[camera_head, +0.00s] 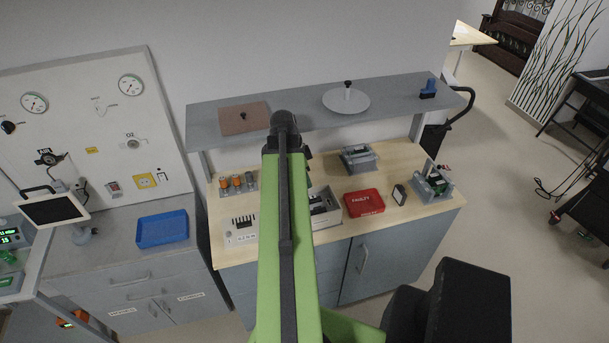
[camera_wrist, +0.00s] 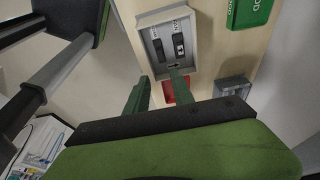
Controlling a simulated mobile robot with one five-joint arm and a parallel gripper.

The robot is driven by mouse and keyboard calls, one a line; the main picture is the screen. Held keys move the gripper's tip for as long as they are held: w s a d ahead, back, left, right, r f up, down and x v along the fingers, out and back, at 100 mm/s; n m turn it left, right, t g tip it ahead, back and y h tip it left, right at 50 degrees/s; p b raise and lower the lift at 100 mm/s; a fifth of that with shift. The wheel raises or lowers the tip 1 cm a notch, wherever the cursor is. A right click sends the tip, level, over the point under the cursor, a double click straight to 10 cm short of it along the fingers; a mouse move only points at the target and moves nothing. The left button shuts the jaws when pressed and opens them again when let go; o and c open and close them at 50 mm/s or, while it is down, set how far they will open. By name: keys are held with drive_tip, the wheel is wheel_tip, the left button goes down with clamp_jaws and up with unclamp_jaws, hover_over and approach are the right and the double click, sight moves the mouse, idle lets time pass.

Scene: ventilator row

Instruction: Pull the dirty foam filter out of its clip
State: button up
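I cannot pick out the dirty foam filter or its clip for certain in either view. My gripper (camera_wrist: 158,95) shows in the wrist view, with its two green fingers apart and nothing seen between them. Beyond the fingertips is an open grey box (camera_wrist: 168,45) with dark pieces inside, on a light wooden surface. Part of a red tray (camera_wrist: 179,90) shows behind the right finger. In the head view my green arm reaches over the bench and hides my gripper and part of the bench top.
The wooden bench (camera_head: 408,157) holds a red tray marked faulty (camera_head: 364,203), grey fixtures (camera_head: 358,158) (camera_head: 433,184) and an open box (camera_head: 325,208). A grey shelf (camera_head: 300,115) runs above its back. A blue tray (camera_head: 162,229) lies on the left counter. Open floor is to the right.

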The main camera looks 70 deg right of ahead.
sight(318, 207)
drive_tip(key=b+x, duration=1.6)
drive_tip(key=x, duration=0.1)
drive_tip(key=shift+f, duration=0.2)
drive_tip(key=shift+r, duration=0.1)
clamp_jaws()
drive_tip(key=shift+r, duration=0.1)
wheel_tip(318, 207, up, 8)
drive_tip(key=p, duration=0.8)
